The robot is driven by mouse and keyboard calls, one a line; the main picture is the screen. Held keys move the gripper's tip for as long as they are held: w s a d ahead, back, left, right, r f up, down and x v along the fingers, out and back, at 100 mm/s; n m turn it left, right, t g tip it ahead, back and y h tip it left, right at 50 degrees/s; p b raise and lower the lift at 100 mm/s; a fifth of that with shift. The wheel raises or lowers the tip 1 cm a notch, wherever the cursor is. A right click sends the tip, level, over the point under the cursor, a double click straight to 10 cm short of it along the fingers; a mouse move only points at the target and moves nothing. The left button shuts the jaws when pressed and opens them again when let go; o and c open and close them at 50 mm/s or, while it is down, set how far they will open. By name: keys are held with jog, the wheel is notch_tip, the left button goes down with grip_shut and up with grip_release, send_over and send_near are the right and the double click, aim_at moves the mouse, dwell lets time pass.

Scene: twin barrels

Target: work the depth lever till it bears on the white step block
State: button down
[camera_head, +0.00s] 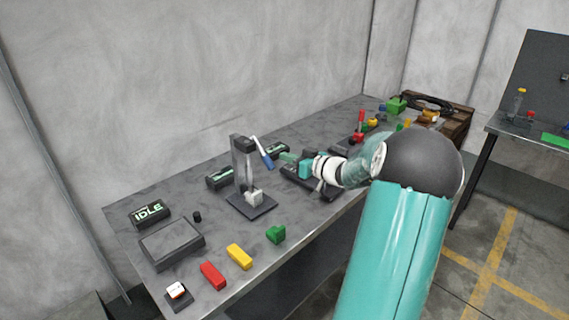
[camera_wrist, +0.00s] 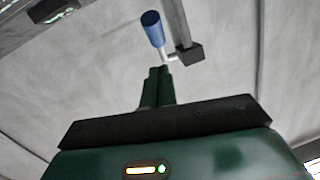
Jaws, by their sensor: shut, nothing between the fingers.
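The depth lever has a pale rod and a blue handle (camera_head: 267,160). It hangs down to the right from the top of a grey column stand (camera_head: 243,165). The blue handle also shows at the top of the wrist view (camera_wrist: 152,28), beside the column and its dark head block (camera_wrist: 190,53). The white step block (camera_head: 254,197) sits on the stand's dark base, below the lever. My gripper (camera_head: 283,156) is shut and empty, just right of the blue handle in the head view. Its green fingers (camera_wrist: 158,72) point toward the lever. I cannot tell if they touch it.
An IDLE display (camera_head: 149,213) and a grey box (camera_head: 172,243) stand at the left. Red (camera_head: 213,276), yellow (camera_head: 239,256) and green (camera_head: 275,234) blocks lie along the front edge. A red-handled device (camera_head: 360,125) and a wooden crate (camera_head: 455,120) stand farther right.

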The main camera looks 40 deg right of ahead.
jog(key=f+v, duration=0.1)
jog(key=v, duration=0.8)
jog(key=shift+s+d, duration=0.2)
jog(key=shift+s, duration=0.05)
jog(key=w+a+r+n+g+y, duration=0.15)
jog(key=a+g+y, duration=0.5)
jog(key=a, duration=2.05)
jog(key=s+a+r+m+g+h, duration=0.1)
jog(key=s+a+r+g+h, duration=0.2)
jog(key=s+a+h, duration=0.6)
jog(key=s+a+g, duration=0.1)
jog(key=s+a, duration=0.4)
jog(key=s, duration=0.2)
jog(key=shift+a+m, duration=0.25)
jog(key=shift+m, duration=0.1)
